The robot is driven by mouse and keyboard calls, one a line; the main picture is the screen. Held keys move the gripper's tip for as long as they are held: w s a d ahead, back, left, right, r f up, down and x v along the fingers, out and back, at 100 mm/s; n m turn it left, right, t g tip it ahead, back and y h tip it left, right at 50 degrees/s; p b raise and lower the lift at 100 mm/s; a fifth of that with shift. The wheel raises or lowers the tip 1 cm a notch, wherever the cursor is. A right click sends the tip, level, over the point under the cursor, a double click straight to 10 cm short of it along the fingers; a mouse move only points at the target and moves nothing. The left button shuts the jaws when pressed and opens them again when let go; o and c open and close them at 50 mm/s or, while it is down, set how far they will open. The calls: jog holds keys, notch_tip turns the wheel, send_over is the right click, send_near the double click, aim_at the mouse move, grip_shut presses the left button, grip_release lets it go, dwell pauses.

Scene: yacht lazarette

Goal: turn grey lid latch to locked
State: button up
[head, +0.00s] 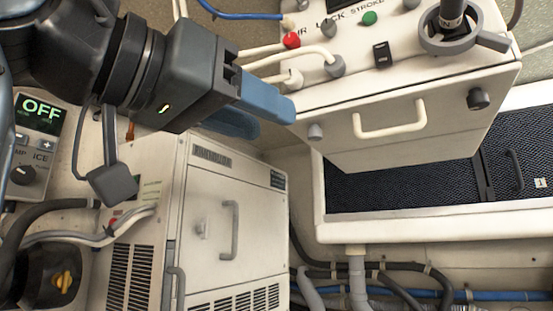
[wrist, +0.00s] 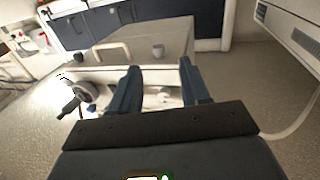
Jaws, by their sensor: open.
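A small light-grey latch knob (head: 315,131) sits at the left end of the front panel of a white box (head: 400,88), left of a cream handle (head: 390,120). I take it for the grey lid latch; its locked or unlocked state cannot be read. In the wrist view the grey latch (wrist: 158,51) shows beyond my fingers, right of the handle. My gripper (head: 262,114) has blue fingers, open and empty, left of the latch and apart from it. In the wrist view the open gripper (wrist: 158,88) points toward the box.
A dark knob (head: 478,98) is at the panel's right end. A grey handwheel (head: 463,35), hoses and coloured buttons are on the box top. A white cabinet (head: 233,215) with a handle stands below my gripper. A dark-lidded locker (head: 400,190) lies right, with hoses below it.

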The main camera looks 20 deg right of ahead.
aim_at(311, 136)
jog(key=p+x, duration=0.2)
jog(key=x, duration=0.9)
jog(key=shift+d+p, duration=0.4)
grip_shut()
